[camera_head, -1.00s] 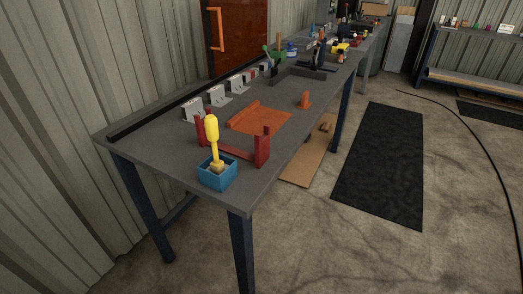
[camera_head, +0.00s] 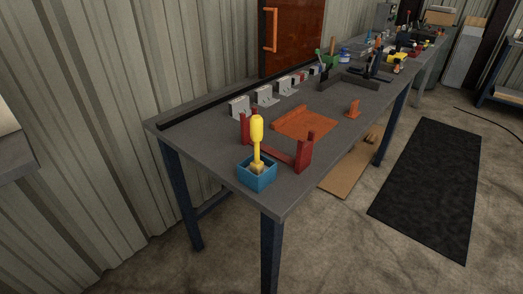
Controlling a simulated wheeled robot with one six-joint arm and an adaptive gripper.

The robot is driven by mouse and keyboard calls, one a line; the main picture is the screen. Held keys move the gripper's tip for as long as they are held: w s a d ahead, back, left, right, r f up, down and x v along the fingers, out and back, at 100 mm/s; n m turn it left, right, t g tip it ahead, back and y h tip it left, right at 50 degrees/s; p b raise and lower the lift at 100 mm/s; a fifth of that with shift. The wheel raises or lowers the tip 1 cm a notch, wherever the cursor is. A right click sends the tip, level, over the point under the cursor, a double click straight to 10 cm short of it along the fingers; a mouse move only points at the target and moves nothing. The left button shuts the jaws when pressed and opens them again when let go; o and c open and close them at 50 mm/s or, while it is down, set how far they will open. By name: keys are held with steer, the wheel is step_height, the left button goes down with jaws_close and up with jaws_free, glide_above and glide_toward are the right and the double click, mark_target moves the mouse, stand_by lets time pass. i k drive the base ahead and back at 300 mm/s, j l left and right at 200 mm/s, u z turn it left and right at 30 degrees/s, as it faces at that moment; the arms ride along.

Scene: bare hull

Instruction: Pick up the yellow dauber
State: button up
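The yellow dauber (camera_head: 257,130) stands upright, handle up, in a small blue open box (camera_head: 257,180) at the near corner of the workbench. Its yellow handle rises well above the box and its lower end is inside, partly hidden by the box wall. The box rests on the grey bench top (camera_head: 205,143), close to the near edge. My gripper is not in view.
A red bracket with two uprights (camera_head: 303,155) stands right behind the box. An orange plate (camera_head: 305,122), several grey angle brackets (camera_head: 265,97) and an orange piece (camera_head: 353,108) lie farther back. A black mat (camera_head: 430,185) lies on the floor at right.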

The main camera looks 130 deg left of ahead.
mark_target(257, 123)
steer(key=k+u, duration=0.8)
steer(key=u, duration=0.2)
steer(key=k+j+u, duration=0.1)
steer(key=u, duration=0.35)
steer(key=k+j+u, duration=0.15)
steer(key=k+u, duration=0.25)
steer(key=i, duration=0.1)
